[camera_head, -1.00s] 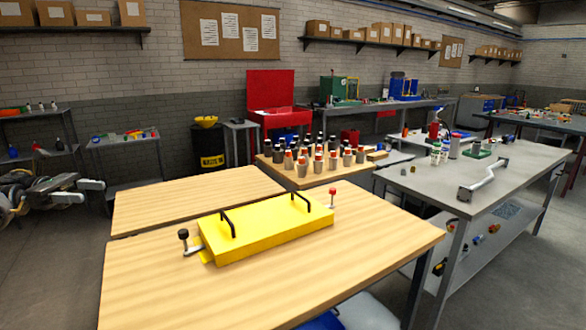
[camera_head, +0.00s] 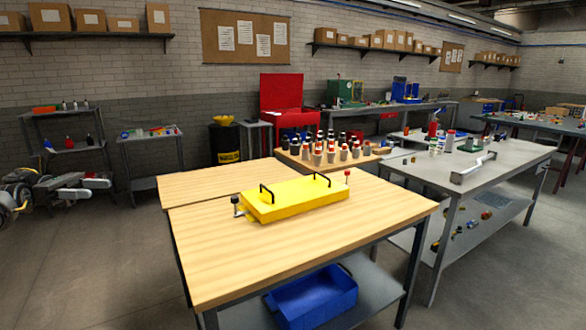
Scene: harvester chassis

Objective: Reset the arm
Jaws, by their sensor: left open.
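My left arm comes in at the left edge, with white and dark links. My left gripper (camera_head: 95,183) is at its right end, small and dark, over the floor and well apart from the tables. It is open, and I see nothing held in it. My right gripper is not in view. A yellow box-shaped chassis (camera_head: 290,200) with two black handles lies on the wooden table (camera_head: 215,250). A black-knobbed lever stands at its left end and a red-knobbed one at its right end.
A blue bin (camera_head: 312,297) is on the shelf under the wooden table. A grey table (camera_head: 430,172) with a metal bar (camera_head: 473,168) stands at the right. Several bottles stand on a board behind the chassis. Shelves (camera_head: 58,115) stand behind my left arm. Floor is clear at lower left.

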